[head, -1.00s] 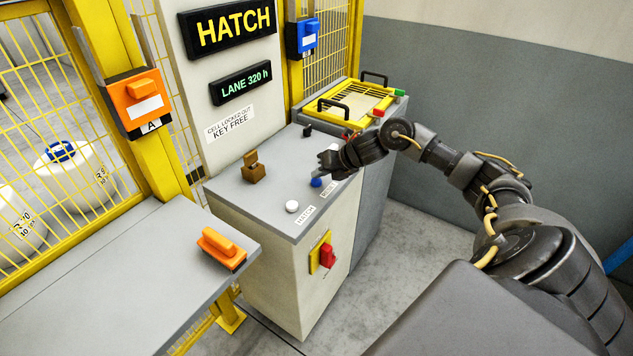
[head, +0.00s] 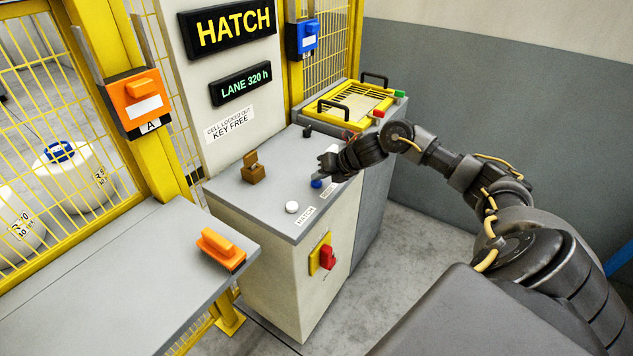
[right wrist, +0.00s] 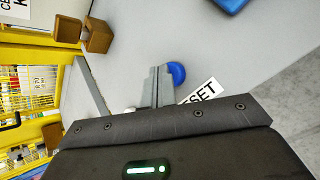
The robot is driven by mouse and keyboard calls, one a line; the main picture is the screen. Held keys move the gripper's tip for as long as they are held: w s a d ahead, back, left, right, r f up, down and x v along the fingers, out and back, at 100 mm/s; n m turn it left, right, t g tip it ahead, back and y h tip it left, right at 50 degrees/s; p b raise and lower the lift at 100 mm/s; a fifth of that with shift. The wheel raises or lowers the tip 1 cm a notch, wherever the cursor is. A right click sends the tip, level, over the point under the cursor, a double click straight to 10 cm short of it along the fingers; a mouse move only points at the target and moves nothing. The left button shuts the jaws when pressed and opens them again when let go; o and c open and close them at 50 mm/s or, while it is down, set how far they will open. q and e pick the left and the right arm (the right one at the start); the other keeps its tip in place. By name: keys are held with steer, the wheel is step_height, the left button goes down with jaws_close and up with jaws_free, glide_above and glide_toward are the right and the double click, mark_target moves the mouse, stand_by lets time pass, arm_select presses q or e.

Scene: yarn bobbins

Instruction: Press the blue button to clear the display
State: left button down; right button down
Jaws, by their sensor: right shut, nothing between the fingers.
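The blue button (head: 316,183) is on the console top, beside a label that reads "...SET" in the right wrist view. The button also shows in the right wrist view (right wrist: 178,72), just right of the fingertips. My right gripper (head: 319,175) is shut and empty, with its fingers right by the button. I cannot tell whether they touch it. The gripper also shows in the right wrist view (right wrist: 158,72). The upper display (head: 232,27) reads "HATCH" in yellow; the lower display (head: 240,83) reads "LANE 320 h" in green. My left gripper is out of view.
A white button (head: 292,207) sits nearer on the console top (head: 262,208). A brown block (head: 253,172) stands on its left part, and a red switch (head: 327,257) on its front. A yellow tray (head: 357,103) is behind. An orange handle piece (head: 221,247) lies on the left table.

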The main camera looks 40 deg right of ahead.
mark_target(320, 183)
steer(key=shift+f, duration=0.2)
steer(key=shift+r, duration=0.15)
stand_by(0.3)
steer(key=shift+r+p, duration=0.6)
steer(key=shift+r, duration=0.2)
steer(key=shift+r+p, duration=1.85)
steer(key=shift+r, duration=0.7)
steer(key=shift+f, duration=0.1)
